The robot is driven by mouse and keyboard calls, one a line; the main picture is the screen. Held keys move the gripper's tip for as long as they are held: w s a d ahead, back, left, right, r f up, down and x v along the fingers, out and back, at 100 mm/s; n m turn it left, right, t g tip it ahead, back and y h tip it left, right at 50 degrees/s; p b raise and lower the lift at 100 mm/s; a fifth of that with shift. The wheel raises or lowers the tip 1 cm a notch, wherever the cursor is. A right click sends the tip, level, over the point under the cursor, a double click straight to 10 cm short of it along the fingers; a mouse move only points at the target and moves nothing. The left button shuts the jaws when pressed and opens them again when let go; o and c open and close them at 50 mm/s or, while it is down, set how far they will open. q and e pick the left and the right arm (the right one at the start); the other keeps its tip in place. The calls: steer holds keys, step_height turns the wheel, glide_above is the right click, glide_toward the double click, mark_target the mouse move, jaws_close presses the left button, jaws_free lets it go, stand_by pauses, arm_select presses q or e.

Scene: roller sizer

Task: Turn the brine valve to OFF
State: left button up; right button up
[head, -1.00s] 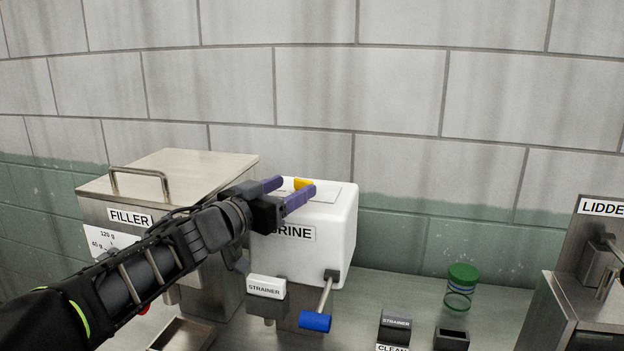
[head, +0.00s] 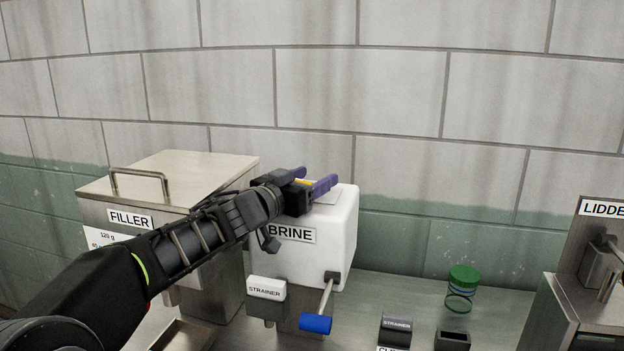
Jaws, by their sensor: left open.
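The white brine tank (head: 345,235) labelled BRINE stands in the middle of the head view. A lever with a blue grip (head: 316,323) sticks out low on the tank's front. The ON/OFF marking cannot be read. My right gripper is not in view.
The steel filler (head: 185,180) stands close on the left, under my left arm. A white strainer block (head: 267,288) sits in front of the tank. To the right are a dark strainer holder (head: 396,330), a green-lidded jar (head: 462,285) and the lidder (head: 590,265).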

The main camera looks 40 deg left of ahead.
arm_select(q)
jaws_close()
steer(key=n+y+b, duration=0.1)
steer(key=y+b, duration=0.1)
steer(key=b, duration=0.2)
steer(key=n+y+b, duration=0.1)
steer(key=y+b, duration=0.1)
steer(key=b, duration=0.3)
steer(key=shift+s+a+f+n, duration=0.1)
steer(key=shift+a+n, duration=0.25)
steer(key=shift+n, duration=0.05)
steer(key=shift+g+y+b, duration=0.3)
steer(key=shift+b, duration=0.15)
steer(key=shift+r, duration=0.2)
jaws_free()
